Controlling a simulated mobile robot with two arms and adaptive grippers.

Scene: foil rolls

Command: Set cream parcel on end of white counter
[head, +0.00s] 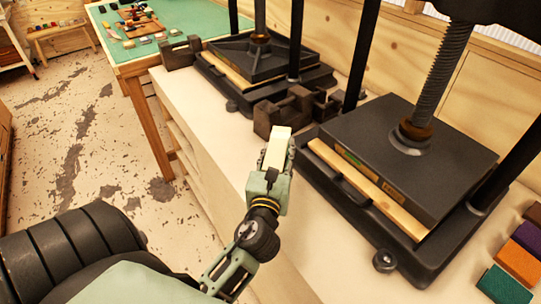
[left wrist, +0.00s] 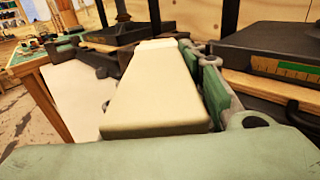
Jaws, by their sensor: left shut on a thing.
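The cream parcel (head: 279,142) is a small pale block between the fingers of my left gripper (head: 277,160). In the left wrist view the parcel (left wrist: 155,95) fills the middle, with a green finger pressed along its right side. My left gripper is shut on it above the white counter (head: 222,135), beside the nearer press. Whether the parcel touches the counter cannot be told. The counter's bare top also shows at the left of the wrist view (left wrist: 75,100). My right gripper is not in view.
The nearer black press (head: 400,150) stands right of my left gripper; another press (head: 262,60) stands farther back. Dark metal blocks (head: 283,112) sit between them. Coloured blocks (head: 515,262) lie at lower right. A green-topped table (head: 180,20) is beyond. The counter's left strip is clear.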

